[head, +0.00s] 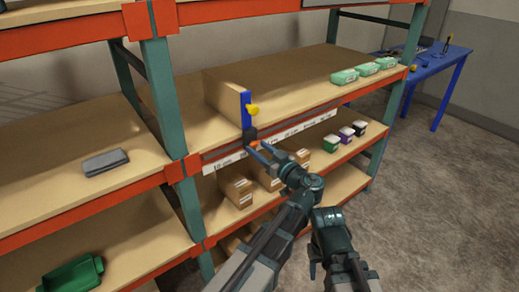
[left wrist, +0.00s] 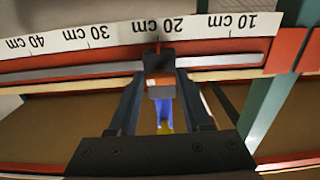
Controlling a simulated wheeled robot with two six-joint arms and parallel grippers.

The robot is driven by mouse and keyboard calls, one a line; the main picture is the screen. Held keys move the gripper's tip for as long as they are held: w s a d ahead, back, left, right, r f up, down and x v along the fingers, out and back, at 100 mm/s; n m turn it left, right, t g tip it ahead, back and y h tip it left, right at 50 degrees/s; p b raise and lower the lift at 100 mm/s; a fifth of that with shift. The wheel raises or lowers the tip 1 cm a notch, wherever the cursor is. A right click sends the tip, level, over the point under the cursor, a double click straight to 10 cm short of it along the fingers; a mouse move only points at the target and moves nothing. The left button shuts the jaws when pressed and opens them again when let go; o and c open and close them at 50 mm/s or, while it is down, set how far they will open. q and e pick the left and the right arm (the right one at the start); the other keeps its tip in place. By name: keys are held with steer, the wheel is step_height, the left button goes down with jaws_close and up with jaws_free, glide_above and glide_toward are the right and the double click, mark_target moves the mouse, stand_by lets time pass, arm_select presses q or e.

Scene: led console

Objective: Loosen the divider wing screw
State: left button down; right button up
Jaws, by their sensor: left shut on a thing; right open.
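The divider (head: 220,90) is a wooden panel with a blue front post (head: 246,108) and a yellow knob (head: 253,110), standing on the middle shelf. At the post's foot, on the shelf's front rail, is a dark piece with an orange mark, which looks to be the wing screw (left wrist: 160,84). My left gripper (head: 257,149) is shut on it; in the left wrist view its fingers lie on both sides of the piece. The fingertips partly hide it in the head view. My right gripper (head: 316,258) is open, low in front of the shelves, apart from everything.
A scale strip (head: 290,133) marked in cm runs along the rail; the dark piece sits near 20 cm. A grey item (head: 105,161) and green bin (head: 72,275) are left. A blue table (head: 436,60) stands behind.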

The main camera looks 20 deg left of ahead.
arm_select(q)
steer(key=shift+a, duration=0.1)
steer(key=shift+c, duration=1.6)
jaws_free()
steer(key=shift+w, duration=0.1)
